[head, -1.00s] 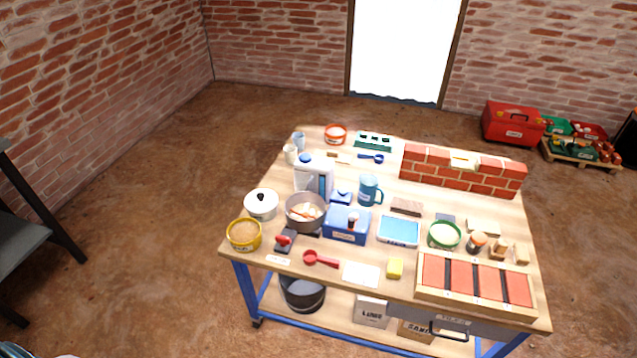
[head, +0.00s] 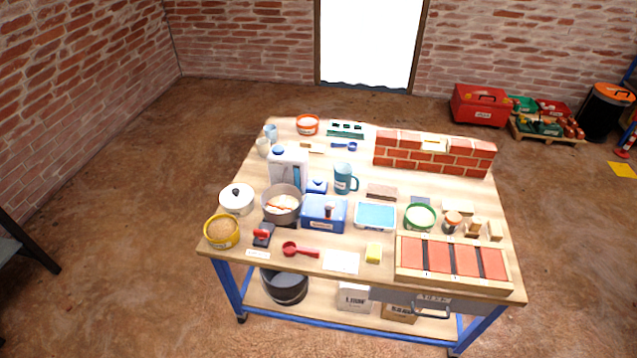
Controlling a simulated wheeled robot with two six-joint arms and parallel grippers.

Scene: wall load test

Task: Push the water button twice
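A white water dispenser (head: 284,163) with a blue cap on top and a blue strip on its side stands on the left half of the wooden workbench (head: 290,133). A small blue button (head: 317,185) on a blue base sits just right of the dispenser's foot, behind a blue box. I take it to be the water button; its label is too small to read. A grey pot (head: 283,213) with orange and white contents stands in front of the dispenser. Neither of my grippers is in view.
A blue mug (head: 344,178) stands right of the button, and a blue box (head: 323,216) stands in front. A white lidded pot (head: 236,199) and a yellow sand tub (head: 222,231) are at the left edge. A brick wall (head: 434,154) fills the back right.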

